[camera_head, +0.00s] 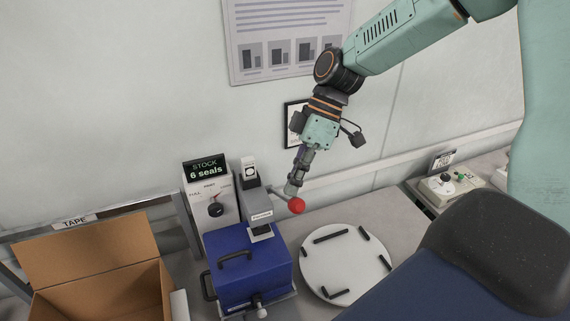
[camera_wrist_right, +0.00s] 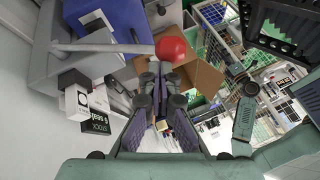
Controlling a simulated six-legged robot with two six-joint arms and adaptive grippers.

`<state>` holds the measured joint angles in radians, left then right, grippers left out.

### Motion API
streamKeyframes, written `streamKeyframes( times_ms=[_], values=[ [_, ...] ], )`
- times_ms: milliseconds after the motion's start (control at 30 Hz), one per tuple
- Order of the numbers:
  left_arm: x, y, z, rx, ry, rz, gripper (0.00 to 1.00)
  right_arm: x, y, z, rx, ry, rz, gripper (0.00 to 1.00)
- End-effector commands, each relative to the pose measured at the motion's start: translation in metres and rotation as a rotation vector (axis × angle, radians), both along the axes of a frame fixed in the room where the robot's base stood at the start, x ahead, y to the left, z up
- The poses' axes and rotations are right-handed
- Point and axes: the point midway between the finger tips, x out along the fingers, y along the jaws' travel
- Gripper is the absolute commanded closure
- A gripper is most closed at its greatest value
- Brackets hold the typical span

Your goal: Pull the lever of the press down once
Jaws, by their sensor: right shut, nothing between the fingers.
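The grey press (camera_head: 254,203) stands at the back of the bench, behind a blue case (camera_head: 250,268). Its lever ends in a red ball knob (camera_head: 296,205), which sticks out to the right of the press. In the wrist view the grey lever (camera_wrist_right: 105,47) runs level across the picture to the red knob (camera_wrist_right: 171,47). My right gripper (camera_head: 291,188) is shut and empty, pointing down, with its fingertips right by the knob. In the wrist view the fingertips (camera_wrist_right: 160,72) lie just below the knob; I cannot tell whether they touch it.
A dial box with a "STOCK 6 seals" display (camera_head: 206,168) stands left of the press. An open cardboard box (camera_head: 95,290) is at the lower left. A round white plate (camera_head: 318,258) with black strips lies right of the blue case. Another device (camera_head: 445,186) is farther right.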

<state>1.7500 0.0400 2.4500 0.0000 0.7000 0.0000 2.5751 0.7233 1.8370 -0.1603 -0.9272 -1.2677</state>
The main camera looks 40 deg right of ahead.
Motion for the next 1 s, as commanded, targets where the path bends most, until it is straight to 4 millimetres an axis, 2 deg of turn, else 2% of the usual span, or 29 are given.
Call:
streamKeyframes(
  times_ms=[1000],
  values=[
    [0.0000, 0.0000, 0.0028, 0.000, 0.000, 0.000, 0.52, -0.0086, 0.0023, -0.0065, 0.001, 0.002, 0.000, 1.00]
  ],
)
